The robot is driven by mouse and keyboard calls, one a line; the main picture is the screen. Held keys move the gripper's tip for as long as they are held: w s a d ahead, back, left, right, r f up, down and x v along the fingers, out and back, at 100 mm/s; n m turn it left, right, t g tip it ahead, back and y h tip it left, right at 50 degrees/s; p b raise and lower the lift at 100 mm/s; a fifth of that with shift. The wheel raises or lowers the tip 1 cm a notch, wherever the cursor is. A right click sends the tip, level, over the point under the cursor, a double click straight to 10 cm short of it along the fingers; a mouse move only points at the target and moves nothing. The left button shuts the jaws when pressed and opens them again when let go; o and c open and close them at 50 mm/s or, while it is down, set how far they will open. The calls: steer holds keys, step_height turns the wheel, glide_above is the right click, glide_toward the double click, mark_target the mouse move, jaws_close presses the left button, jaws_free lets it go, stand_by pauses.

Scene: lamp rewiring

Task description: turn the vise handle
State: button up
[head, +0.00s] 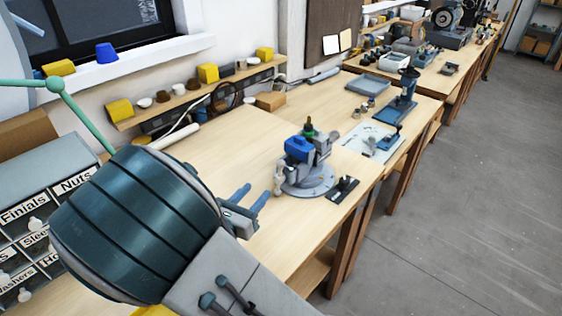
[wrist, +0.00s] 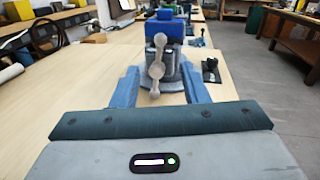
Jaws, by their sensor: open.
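The grey vise (head: 308,180) stands on its round base on the wooden bench, with a blue block and a dark green-topped part at its top. In the wrist view the vise (wrist: 174,62) is straight ahead, beyond my fingers. Its pale handle (wrist: 156,67), a bar with round knobs, faces me and stands nearly upright; it also shows at the vise's left side in the head view (head: 278,180). My gripper (head: 255,200) is open, its two blue fingers pointing at the vise and apart from it. In the wrist view my gripper (wrist: 160,88) has the handle framed between its fingers.
A small black item (head: 343,189) lies right of the vise. Behind it are a white mat (head: 360,140) and a blue stand (head: 401,105). A labelled drawer cabinet (head: 30,235) is at the left. The bench top left of the vise is largely clear.

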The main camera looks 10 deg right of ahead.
mark_target(279, 167)
steer(key=p+x, duration=0.2)
steer(key=x, duration=1.1)
steer(key=shift+w+d, duration=0.25)
steer(key=shift+d, duration=0.05)
jaws_close()
steer(key=shift+a, duration=0.1)
